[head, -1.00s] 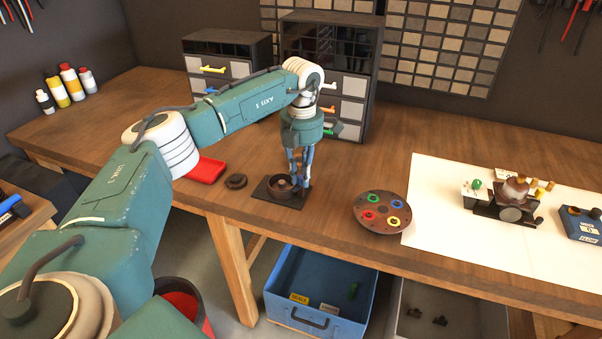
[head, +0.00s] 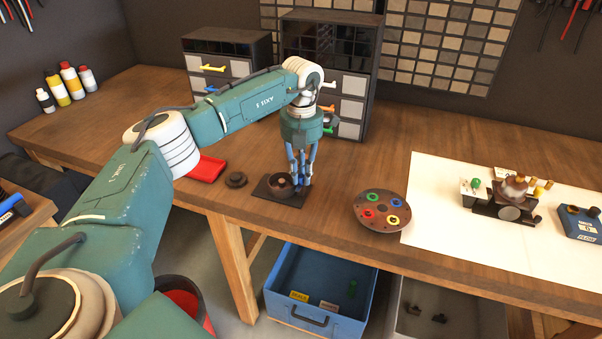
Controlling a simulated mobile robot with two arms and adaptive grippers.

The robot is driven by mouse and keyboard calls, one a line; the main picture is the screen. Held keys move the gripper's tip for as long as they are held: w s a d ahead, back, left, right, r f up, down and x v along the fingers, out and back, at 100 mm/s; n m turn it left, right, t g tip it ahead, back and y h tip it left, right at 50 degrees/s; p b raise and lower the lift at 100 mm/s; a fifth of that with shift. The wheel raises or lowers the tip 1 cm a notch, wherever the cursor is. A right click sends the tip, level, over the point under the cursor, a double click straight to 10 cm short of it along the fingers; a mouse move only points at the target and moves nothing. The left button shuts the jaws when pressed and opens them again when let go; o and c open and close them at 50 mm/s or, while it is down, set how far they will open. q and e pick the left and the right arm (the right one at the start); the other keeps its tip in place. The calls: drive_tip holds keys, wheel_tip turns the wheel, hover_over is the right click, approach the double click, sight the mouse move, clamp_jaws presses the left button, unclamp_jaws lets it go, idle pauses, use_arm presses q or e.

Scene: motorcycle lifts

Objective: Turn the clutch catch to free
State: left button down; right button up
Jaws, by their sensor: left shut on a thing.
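The clutch (head: 281,190) is a round, dark, open-topped housing with a brownish centre. It sits on a flat black plate (head: 268,194) near the bench's front edge. My left gripper (head: 303,183) points straight down at the right side of the housing. Its blue fingers are close together and shut on a small part there, which I take to be the clutch catch. The fingers hide that part, so its angle cannot be told. My right gripper is not in view.
A dark round cap (head: 236,180) and a red tray (head: 207,168) lie left of the plate. A round brown dish (head: 382,227) with coloured rings lies to the right. Drawer cabinets (head: 352,112) stand behind. A blue crate (head: 270,291) is below the front edge.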

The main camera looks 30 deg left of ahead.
sight(303, 175)
use_arm(q)
drive_tip(key=shift+w+r, duration=0.2)
drive_tip(key=shift+w, duration=0.05)
drive_tip(key=c, duration=1.7)
unclamp_jaws()
drive_tip(key=shift+o, duration=0.2)
drive_tip(key=shift+f, duration=0.1)
wheel_tip(303, 175, up, 12)
